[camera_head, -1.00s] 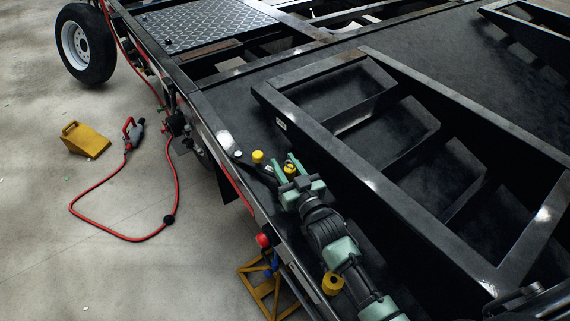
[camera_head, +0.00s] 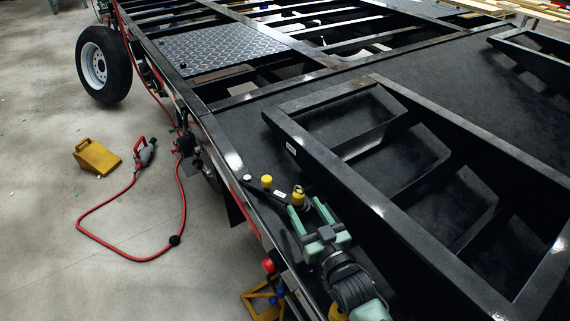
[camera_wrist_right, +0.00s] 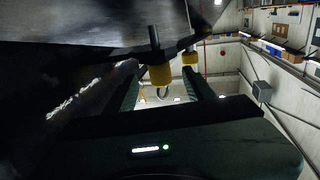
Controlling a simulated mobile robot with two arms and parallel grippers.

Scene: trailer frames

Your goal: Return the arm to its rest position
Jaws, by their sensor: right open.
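My right gripper (camera_head: 308,207) is above the black trailer deck near its left edge, in the lower middle of the head view. Its pale green fingers are open and spread apart, with nothing between them that I can make out as held. A yellow knob (camera_head: 298,195) stands just beyond the fingertips, and a second yellow knob (camera_head: 266,182) is farther left. In the right wrist view two yellow cylinders (camera_wrist_right: 160,75) (camera_wrist_right: 190,57) show beyond and between the dark fingers. Whether the fingers touch the nearer knob cannot be told. My left gripper is not in view.
A black ladder-like frame (camera_head: 345,185) lies on the deck to the right of my arm. A red hose (camera_head: 130,258), a yellow wedge (camera_head: 97,157) and a wheel (camera_head: 104,65) are at the left. A yellow stand (camera_head: 262,304) is below the trailer edge.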

